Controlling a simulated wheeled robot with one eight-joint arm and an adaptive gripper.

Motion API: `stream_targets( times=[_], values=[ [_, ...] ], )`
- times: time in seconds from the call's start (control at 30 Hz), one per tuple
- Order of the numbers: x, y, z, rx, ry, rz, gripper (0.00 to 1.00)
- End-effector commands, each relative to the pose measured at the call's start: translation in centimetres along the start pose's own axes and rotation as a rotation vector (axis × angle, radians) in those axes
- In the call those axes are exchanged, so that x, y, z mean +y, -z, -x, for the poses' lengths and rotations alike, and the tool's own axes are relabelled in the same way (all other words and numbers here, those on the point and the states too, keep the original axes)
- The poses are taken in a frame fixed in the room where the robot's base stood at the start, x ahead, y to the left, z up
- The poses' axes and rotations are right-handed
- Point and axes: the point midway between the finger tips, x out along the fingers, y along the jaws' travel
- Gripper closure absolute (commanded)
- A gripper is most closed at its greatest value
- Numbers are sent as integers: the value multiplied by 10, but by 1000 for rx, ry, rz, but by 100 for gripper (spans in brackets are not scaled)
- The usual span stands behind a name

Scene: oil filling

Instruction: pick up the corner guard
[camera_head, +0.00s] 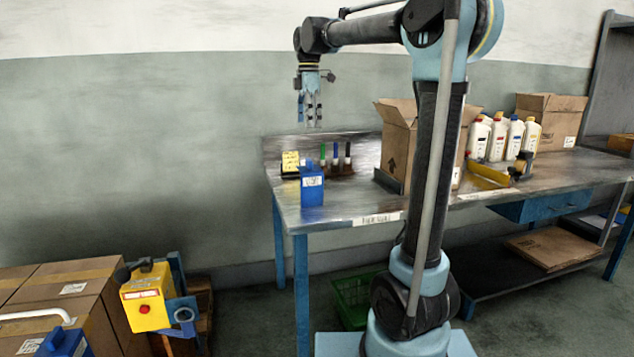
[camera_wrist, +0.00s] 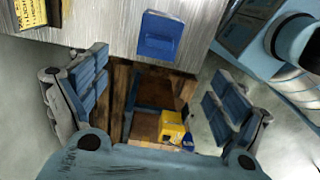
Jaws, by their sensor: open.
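No part is clearly recognisable as a corner guard. A dark angled strip (camera_head: 388,182) at the left foot of the open cardboard box (camera_head: 398,142) may be it, but I cannot tell. My gripper (camera_head: 313,112) hangs pointing down above the left end of the metal table (camera_head: 350,208), well above the surface and left of the box. In the wrist view my gripper (camera_wrist: 163,75) has its blue-padded fingers wide apart with nothing between them. The blue container (camera_head: 312,188) stands below on the table; its top also shows in the wrist view (camera_wrist: 160,36).
A yellow box (camera_head: 290,163) and markers in a dark holder (camera_head: 340,168) stand behind the blue container. White bottles (camera_head: 497,138), a tape dispenser (camera_head: 492,175) and another carton (camera_head: 552,118) are farther right. A yellow control box (camera_head: 146,300) stands lower left.

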Motion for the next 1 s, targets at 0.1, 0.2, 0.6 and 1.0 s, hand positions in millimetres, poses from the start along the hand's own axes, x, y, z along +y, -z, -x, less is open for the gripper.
stream_targets(
  times=[0.1,0.2,0.6,1.0],
  values=[
    [0,2,-22,0,0,3,10],
    [0,4,-40,0,0,4,10],
    [0,6,-87,0,0,6,10],
    [4,3,-130,0,0,5,10]
  ],
)
